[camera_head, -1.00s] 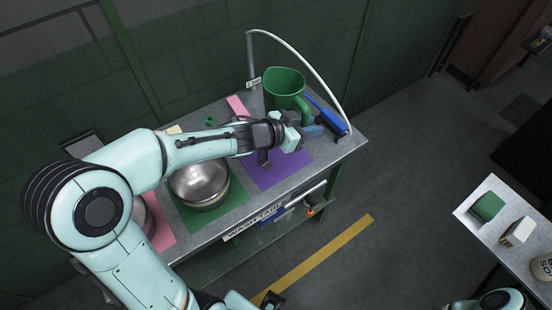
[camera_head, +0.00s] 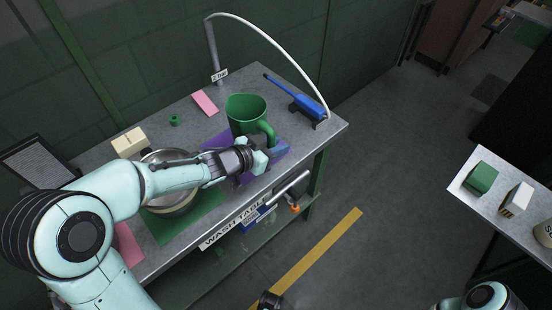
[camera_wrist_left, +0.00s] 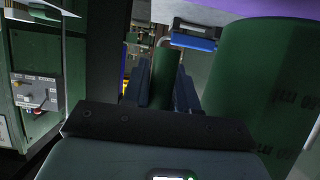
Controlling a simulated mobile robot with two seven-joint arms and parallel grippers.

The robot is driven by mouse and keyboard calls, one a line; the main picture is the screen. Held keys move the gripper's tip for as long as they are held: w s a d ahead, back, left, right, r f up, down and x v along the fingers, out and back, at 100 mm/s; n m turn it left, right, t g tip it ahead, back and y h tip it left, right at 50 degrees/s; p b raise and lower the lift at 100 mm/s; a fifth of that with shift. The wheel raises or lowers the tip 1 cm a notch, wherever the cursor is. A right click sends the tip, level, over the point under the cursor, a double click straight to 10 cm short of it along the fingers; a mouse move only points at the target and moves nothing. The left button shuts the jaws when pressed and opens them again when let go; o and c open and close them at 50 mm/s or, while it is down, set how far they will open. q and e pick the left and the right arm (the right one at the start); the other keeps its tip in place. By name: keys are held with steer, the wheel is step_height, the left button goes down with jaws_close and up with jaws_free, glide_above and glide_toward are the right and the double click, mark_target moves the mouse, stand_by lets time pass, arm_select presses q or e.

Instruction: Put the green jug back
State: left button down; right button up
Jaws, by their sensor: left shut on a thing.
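The green jug (camera_head: 239,112) is upright over the purple mat (camera_head: 212,146) on the wash table, its open top facing up. My left gripper (camera_head: 268,151) is shut on the jug's handle at its front right side. In the left wrist view the handle (camera_wrist_left: 165,66) lies between the two dark fingers (camera_wrist_left: 164,88), and the jug's body (camera_wrist_left: 252,85) fills the right side. The jug's base is partly hidden by my arm, so I cannot tell whether it touches the mat.
A metal bowl (camera_head: 170,203) stands on the green mat (camera_head: 215,206), left of the jug. A blue tool (camera_head: 302,103) lies behind right, under the white curved hose (camera_head: 283,52). A pink piece (camera_head: 205,103) and a green ring (camera_head: 174,120) lie at the back.

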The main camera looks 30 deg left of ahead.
arm_select(q)
steer(key=shift+f+b, duration=0.9)
steer(key=shift+f, duration=1.1)
steer(key=shift+f, duration=0.15)
steer(key=c, duration=0.9)
jaws_free()
